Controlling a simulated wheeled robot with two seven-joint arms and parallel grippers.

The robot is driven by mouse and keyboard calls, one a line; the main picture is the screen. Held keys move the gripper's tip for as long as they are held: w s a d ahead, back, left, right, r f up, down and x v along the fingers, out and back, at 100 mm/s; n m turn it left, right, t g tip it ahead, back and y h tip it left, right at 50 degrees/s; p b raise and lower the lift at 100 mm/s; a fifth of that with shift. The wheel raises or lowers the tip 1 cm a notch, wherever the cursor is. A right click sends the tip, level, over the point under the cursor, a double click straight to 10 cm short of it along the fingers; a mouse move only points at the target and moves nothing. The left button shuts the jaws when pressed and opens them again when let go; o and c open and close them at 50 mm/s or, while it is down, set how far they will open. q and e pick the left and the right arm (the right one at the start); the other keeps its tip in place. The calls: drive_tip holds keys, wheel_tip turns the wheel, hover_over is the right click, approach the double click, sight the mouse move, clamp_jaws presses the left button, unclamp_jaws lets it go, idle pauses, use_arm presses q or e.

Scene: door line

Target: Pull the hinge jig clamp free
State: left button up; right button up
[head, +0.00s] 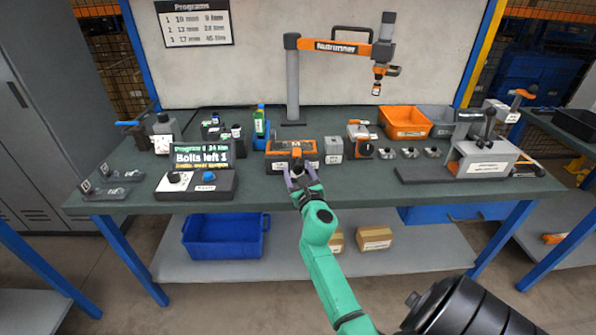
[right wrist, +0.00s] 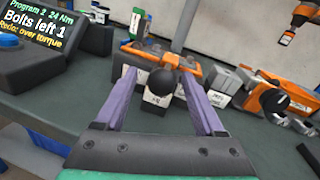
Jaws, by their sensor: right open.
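An orange and dark fixture (head: 291,147) stands at the middle of the bench, near its front edge. In the right wrist view the orange fixture (right wrist: 165,68) has a black ball knob (right wrist: 163,81) at its front, with a small white label (right wrist: 156,100) below it. I take this for the hinge jig and its clamp, but the label is too small to read. My right gripper (head: 301,178) is open in front of it. Its two purple fingers (right wrist: 163,108) stand on either side of the knob, apart from it. My left gripper is not in view.
A display (head: 202,156) and a knob box (head: 195,185) stand left. Right are a grey block (head: 333,150), an orange bin (head: 405,121) and a grey fixture with levers (head: 482,158). A nutrunner arm (head: 335,47) hangs above. The front right bench strip is clear.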

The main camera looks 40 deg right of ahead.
drive_tip(key=shift+s, duration=0.1)
drive_tip(key=shift+s+a, duration=0.15)
drive_tip(key=shift+s, duration=0.1)
drive_tip(key=b+v, duration=0.2)
drive_tip(key=v, duration=1.2)
drive_tip(key=shift+w, duration=0.1)
